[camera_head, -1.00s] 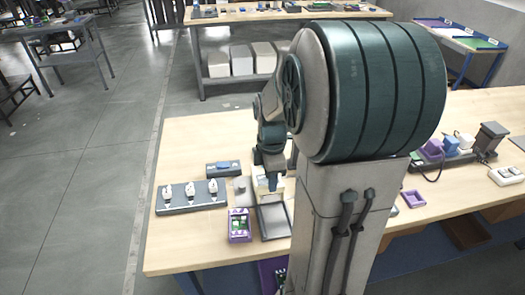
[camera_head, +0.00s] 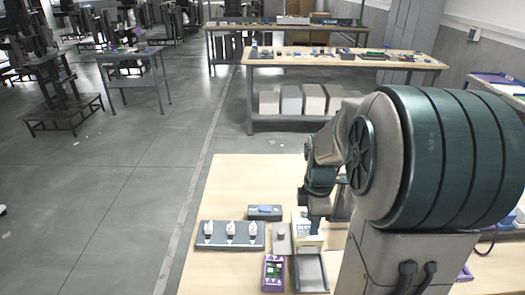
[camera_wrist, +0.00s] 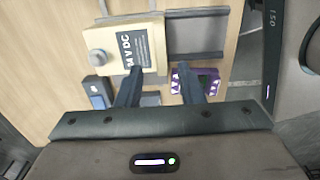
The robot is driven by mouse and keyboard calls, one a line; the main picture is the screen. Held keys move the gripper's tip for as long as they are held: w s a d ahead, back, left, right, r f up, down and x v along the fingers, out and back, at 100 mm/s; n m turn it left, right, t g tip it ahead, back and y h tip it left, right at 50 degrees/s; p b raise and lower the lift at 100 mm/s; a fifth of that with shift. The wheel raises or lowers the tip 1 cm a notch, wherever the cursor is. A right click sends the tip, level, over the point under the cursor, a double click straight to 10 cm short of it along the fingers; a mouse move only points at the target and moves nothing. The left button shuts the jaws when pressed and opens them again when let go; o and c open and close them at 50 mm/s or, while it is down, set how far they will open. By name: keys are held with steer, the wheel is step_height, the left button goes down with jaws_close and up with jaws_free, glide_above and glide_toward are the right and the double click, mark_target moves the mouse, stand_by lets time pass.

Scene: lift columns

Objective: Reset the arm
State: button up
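My gripper (camera_wrist: 160,84) is open in the wrist view, its two dark fingers apart with nothing visibly held between them. A cream block marked 24 V DC (camera_wrist: 112,48) lies close to the left finger; whether they touch I cannot tell. A purple-edged holder (camera_wrist: 208,84) shows by the right finger. In the head view my arm reaches down over the left part of the wooden table, with the gripper low by the cream block (camera_head: 308,243). My large upper arm hides much of the table to the right.
On the table are a rack with three white pieces (camera_head: 230,240), a small dark box with a blue part (camera_head: 264,212), a purple holder (camera_head: 273,274) and a grey tray (camera_head: 311,273). The tabletop (camera_head: 250,175) is bare behind them. More benches stand farther back.

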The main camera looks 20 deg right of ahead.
steer(key=s+a+r+m+t, duration=0.3)
steer(key=s+a+r+m, duration=0.4)
steer(key=s+a+m, duration=0.3)
steer(key=a+m, duration=0.1)
steer(key=m, duration=0.3)
steer(key=shift+s+a+m, duration=0.25)
steer(key=shift+s+m, duration=0.1)
steer(key=shift+m, duration=0.05)
steer(key=shift+d, duration=0.1)
